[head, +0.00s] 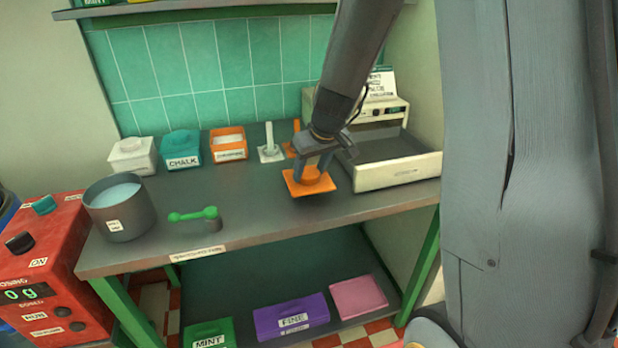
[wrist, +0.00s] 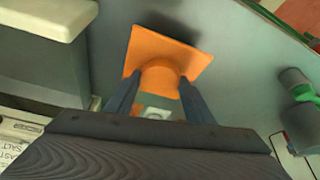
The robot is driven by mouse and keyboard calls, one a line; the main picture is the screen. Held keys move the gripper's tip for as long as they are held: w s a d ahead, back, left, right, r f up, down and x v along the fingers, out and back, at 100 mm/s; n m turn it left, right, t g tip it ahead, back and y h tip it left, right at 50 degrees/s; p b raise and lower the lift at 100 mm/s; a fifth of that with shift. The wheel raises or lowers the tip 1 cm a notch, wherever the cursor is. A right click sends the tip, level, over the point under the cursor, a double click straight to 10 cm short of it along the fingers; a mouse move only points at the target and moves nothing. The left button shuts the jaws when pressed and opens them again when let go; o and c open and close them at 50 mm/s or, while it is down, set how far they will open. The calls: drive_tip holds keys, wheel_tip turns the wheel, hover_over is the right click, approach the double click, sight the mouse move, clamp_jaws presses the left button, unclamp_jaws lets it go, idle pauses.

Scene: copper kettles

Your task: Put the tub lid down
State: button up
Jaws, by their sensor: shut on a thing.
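The tub lid is an orange square plate with a round orange knob. In the head view the lid (head: 297,188) hangs from my gripper (head: 315,172), close above the right part of the dark bench top; the exact gap is hard to tell. In the wrist view the lid (wrist: 180,52) sits between the two fingers of my gripper (wrist: 160,85), which are shut on its knob. A shadow lies on the bench beside it. An open orange tub (head: 229,152) with pale contents stands at the back of the bench, left of the lid.
A cream machine with a tray (head: 398,172) stands close right of the lid. The front middle bench is clear.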

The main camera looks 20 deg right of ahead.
drive_tip(key=shift+f+b, duration=0.3)
drive_tip(key=shift+f, duration=0.95)
drive_tip(key=shift+f, duration=0.15)
drive_tip(key=o, duration=1.1)
drive_tip(key=shift+r, duration=0.25)
drive_tip(key=v, duration=1.1)
drive_tip(key=s+f+m+g, duration=0.1)
drive_tip(key=s+f, duration=0.1)
drive_tip(key=s, duration=0.4)
drive_tip(key=s+a+f+g, duration=0.1)
drive_tip(key=s+f, duration=0.2)
drive_tip(key=s, duration=0.4)
drive_tip(key=s+a+f+m+g+h, duration=0.1)
drive_tip(key=s+f+g, duration=0.1)
drive_tip(key=s, duration=0.4)
drive_tip(key=shift+s+a+f+m, duration=0.1)
drive_tip(key=shift+s+f+m, duration=0.15)
drive_tip(key=shift+f, duration=0.45)
drive_tip(key=shift+w, duration=0.1)
